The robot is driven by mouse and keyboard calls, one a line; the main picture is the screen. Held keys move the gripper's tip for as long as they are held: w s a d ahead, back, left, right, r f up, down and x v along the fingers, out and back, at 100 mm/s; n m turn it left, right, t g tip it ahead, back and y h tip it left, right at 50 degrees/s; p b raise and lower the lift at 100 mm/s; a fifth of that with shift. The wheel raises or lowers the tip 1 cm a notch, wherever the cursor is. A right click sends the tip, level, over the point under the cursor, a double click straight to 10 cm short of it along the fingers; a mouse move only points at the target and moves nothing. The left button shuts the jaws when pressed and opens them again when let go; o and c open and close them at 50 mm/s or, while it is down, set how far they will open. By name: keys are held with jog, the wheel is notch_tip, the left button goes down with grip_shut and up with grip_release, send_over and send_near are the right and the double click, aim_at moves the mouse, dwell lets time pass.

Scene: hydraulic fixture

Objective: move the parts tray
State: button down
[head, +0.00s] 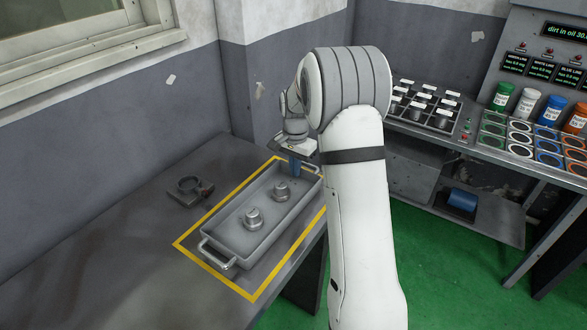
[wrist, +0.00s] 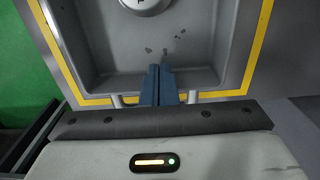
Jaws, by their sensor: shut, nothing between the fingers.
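The parts tray (head: 229,240) is a long grey metal tray with a handle at each end. It lies on the bench inside a yellow outline and holds two metal parts, a nearer one (head: 253,219) and a farther one (head: 282,190). My gripper (head: 295,166) is at the tray's far end, by the far handle. In the wrist view its blue fingers (wrist: 160,72) are together over the tray's end wall, with nothing between them. The tray (wrist: 205,40) fills the upper middle there. The handle (wrist: 118,100) shows on both sides of the fingers, its middle hidden.
A dark clamp-like fixture (head: 190,190) sits on the bench left of the tray. The bench's left part is clear. At the right, another bench carries a rack (head: 425,105) of small parts, coloured bottles (head: 550,110) and coloured round slots. A wall stands close behind the tray.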

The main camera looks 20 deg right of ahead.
jog(key=shift+r, duration=0.1)
notch_tip(320, 180, up, 10)
jog(key=p, duration=0.6)
jog(key=shift+p, duration=0.35)
